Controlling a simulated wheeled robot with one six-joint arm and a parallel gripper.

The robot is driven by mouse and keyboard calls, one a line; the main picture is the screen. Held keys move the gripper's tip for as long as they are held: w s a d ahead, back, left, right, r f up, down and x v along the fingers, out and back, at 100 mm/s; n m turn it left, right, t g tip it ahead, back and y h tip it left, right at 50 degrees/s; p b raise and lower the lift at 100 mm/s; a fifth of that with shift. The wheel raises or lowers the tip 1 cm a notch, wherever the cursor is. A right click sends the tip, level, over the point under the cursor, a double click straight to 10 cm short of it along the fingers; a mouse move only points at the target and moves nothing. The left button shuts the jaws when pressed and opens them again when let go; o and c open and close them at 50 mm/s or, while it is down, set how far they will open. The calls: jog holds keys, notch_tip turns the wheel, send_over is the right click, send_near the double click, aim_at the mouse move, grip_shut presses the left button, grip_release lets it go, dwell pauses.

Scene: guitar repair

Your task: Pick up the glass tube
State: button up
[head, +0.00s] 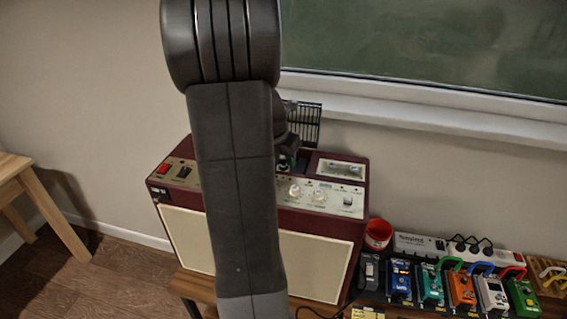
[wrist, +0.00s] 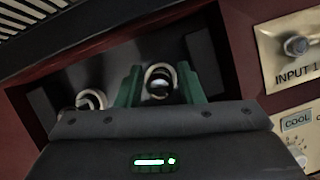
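In the wrist view, a glass tube (wrist: 160,82) stands in a dark recess in the amplifier's top, seen nearly end-on as a pale ring. My gripper (wrist: 160,84) is open, with one green finger on each side of this tube; narrow dark gaps seem to show between tube and fingers. A second similar tube (wrist: 91,100) stands to the left, outside the fingers. Its lower part is hidden by my gripper's body. In the head view, my arm hides most of the gripper and the tubes.
The dark red amplifier (head: 335,228) has a control panel in front of the recess. A black slotted grille (head: 305,124) stands behind it. The recess walls are close around my fingers.

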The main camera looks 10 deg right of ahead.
jog(key=c, duration=0.5)
jog(key=shift+r, duration=0.15)
notch_tip(320, 180, up, 10)
jog(key=shift+f+p, duration=0.15)
jog(key=shift+p, duration=0.15)
